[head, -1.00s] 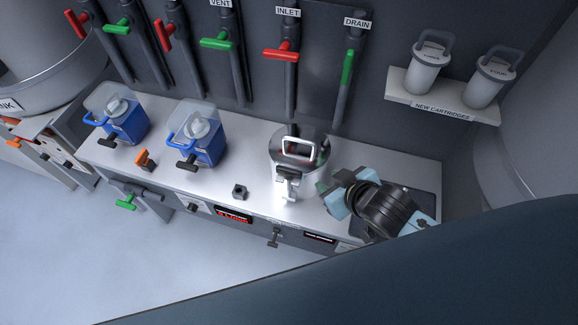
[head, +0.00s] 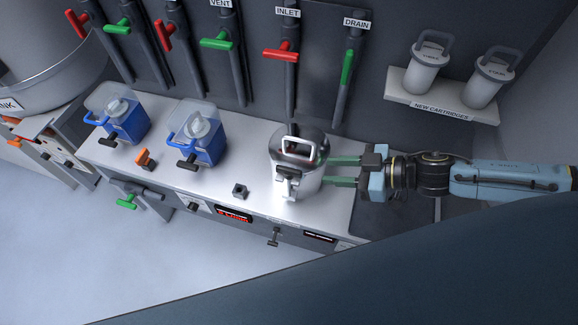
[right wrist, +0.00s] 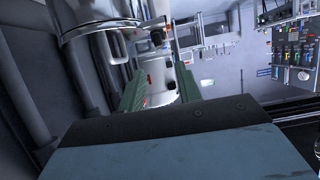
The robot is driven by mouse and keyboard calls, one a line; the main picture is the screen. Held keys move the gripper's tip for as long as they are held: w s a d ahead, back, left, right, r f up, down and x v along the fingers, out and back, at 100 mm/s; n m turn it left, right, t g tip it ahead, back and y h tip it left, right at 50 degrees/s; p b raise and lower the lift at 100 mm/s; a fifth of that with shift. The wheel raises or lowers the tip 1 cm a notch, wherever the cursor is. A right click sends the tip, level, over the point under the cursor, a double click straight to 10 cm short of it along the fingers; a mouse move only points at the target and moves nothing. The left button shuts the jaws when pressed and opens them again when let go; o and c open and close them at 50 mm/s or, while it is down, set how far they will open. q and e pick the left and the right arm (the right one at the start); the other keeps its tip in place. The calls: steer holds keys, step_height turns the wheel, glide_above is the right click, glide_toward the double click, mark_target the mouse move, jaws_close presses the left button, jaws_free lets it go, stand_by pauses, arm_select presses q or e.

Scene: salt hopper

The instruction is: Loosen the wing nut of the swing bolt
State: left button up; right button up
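The steel hopper pot (head: 297,160) stands on the bench with a round lid and a loop handle (head: 303,147) on top. The swing bolt with its wing nut (head: 288,176) is at the pot's front edge; the nut is small and its fit cannot be told. My right gripper (head: 324,171) comes in from the right, level, with its two green fingers spread and their tips close to the pot's right side. Nothing is visibly held between them. The fingers also show apart in the right wrist view (right wrist: 158,88), with the pot's rim at upper left. My left gripper is not in view.
Two blue jugs (head: 203,144) (head: 125,122) stand on the bench at left. A small dark knob (head: 240,191) sits left of the pot. Pipes with red and green valve handles (head: 281,52) line the wall behind. A shelf (head: 442,103) holds two white cartridges.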

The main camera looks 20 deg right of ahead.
mark_target(289, 169)
steer(key=x, duration=1.2)
steer(key=shift+r, duration=0.15)
jaws_close()
